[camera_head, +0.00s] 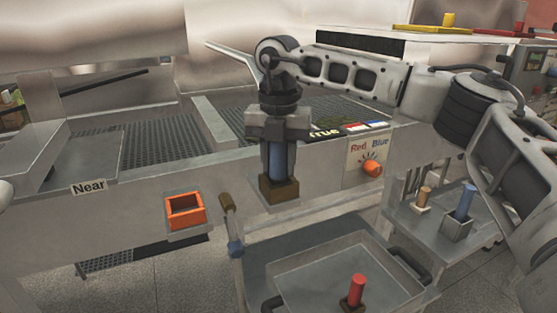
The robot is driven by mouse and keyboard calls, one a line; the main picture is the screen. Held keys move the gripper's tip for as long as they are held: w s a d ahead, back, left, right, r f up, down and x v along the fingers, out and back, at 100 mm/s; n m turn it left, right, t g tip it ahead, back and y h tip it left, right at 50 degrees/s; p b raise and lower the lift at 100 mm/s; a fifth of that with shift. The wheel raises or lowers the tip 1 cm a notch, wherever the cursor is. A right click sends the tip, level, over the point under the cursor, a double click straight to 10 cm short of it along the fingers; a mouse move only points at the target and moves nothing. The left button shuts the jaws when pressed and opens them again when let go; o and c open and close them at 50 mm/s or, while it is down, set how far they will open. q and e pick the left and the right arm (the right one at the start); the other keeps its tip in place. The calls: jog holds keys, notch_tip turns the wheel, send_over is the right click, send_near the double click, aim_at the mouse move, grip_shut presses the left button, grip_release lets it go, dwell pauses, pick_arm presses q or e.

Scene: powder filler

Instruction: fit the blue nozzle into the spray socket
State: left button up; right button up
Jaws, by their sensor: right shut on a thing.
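My right gripper (279,138) points straight down and is shut on an upright blue nozzle (276,163). The nozzle's lower end meets the top of a brown square socket (279,190), which sits on a small plate on the front of the machine. I cannot tell whether the nozzle's tip is inside the socket or just over it. The nozzle's upper part is hidden between the fingers. An orange square socket (185,211) on a similar plate is to the left and looks empty. My left gripper is not in view.
A panel marked Red and Blue with an orange knob (372,168) is just right of the gripper. Below is a metal tray (300,270) with a red peg (357,290).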

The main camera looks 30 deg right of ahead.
jog(key=o, duration=1.1)
jog(key=shift+c, duration=0.2)
jog(key=shift+r, duration=0.3)
notch_tip(320, 180, up, 12)
jog(key=shift+f, duration=0.15)
jog(key=shift+f, duration=0.1)
